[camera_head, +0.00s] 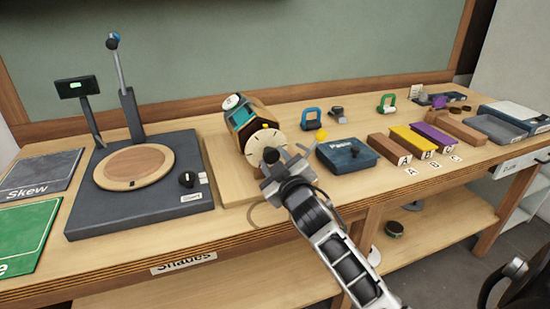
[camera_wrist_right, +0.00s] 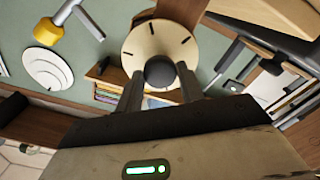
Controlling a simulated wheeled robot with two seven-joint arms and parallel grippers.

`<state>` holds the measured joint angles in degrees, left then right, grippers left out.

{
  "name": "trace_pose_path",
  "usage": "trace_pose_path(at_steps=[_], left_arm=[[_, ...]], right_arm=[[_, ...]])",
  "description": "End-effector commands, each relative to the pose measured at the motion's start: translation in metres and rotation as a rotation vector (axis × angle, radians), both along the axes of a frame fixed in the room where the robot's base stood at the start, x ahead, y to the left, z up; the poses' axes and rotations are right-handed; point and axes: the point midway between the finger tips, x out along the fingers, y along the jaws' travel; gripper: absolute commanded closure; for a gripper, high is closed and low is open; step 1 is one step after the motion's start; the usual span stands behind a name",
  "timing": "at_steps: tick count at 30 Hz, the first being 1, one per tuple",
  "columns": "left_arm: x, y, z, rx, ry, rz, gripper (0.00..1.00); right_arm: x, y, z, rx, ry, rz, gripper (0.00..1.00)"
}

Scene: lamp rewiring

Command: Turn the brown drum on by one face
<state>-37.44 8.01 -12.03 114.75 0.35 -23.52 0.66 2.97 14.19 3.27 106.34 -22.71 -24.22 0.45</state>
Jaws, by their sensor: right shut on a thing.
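The brown drum (camera_head: 252,112) is a faceted body lying on a wooden board on the bench, with a teal panel and a round white piece on its upper faces. A cream disc with dark tick marks (camera_head: 262,138) covers its near end, and the disc also shows in the right wrist view (camera_wrist_right: 150,40). My right gripper (camera_head: 269,160) is at this end, shut on the dark round knob (camera_wrist_right: 160,72) at the disc's middle. The fingers hide part of the knob and the disc's lower edge. My left gripper is in neither view.
Left of the drum is a dark base with a round wooden plate (camera_head: 134,167) and a tall lever (camera_head: 128,100). To the right are a blue box (camera_head: 347,156) and brown, yellow and purple blocks (camera_head: 414,140). A small yellow piece (camera_head: 321,134) is near the drum.

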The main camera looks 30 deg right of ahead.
Motion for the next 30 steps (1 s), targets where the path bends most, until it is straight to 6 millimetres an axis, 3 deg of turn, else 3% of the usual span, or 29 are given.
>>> trace_pose_path(at_steps=[30], left_arm=[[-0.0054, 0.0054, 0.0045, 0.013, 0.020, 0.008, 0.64]], right_arm=[[0.0002, 0.0003, 0.0011, -0.405, 0.096, 0.001, 0.85]])
